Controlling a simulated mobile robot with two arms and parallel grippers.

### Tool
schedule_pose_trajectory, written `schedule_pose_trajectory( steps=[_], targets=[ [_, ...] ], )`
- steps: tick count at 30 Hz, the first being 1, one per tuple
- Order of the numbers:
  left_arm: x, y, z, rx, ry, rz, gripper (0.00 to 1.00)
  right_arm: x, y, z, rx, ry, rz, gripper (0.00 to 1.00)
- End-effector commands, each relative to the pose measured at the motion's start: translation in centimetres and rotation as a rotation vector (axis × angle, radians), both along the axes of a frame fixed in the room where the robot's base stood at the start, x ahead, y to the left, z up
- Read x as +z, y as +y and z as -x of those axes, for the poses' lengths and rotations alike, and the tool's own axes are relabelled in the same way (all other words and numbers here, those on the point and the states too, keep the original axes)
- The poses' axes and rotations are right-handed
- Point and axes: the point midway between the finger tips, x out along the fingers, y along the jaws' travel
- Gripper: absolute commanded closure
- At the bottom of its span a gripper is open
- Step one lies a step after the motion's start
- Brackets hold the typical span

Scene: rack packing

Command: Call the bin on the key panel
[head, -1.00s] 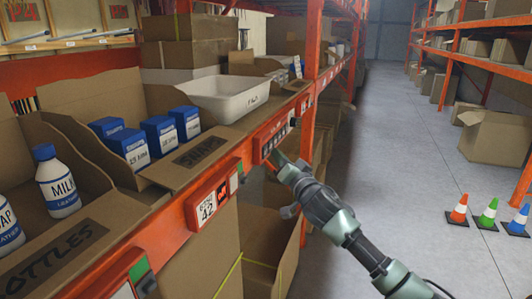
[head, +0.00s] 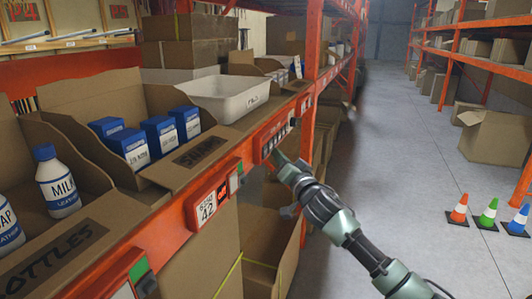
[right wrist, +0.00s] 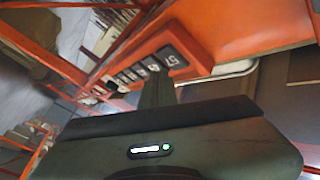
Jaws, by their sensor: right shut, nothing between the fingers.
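The key panel (head: 273,137) is an orange-red unit with a row of dark keys on the front beam of the rack. It also shows in the right wrist view, where the keys (right wrist: 140,72) carry white markings. My right gripper (head: 278,157) is shut and empty, with its fingertips just below the panel's keys in the head view. In the right wrist view the shut fingers (right wrist: 157,92) point at the near end of the key row. I cannot tell whether they touch a key. My left gripper is not in view.
A display marked 42 (head: 208,204) sits on the same beam. The aisle (head: 400,140) is clear.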

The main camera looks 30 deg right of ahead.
Motion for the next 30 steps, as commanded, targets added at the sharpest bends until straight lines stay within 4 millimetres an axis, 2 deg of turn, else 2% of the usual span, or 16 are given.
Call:
schedule_pose_trajectory(
  steps=[30],
  targets=[
    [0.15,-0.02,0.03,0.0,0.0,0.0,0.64,0.06,0.57,-0.65,0.0,0.0,0.0,1.0]
  ],
)
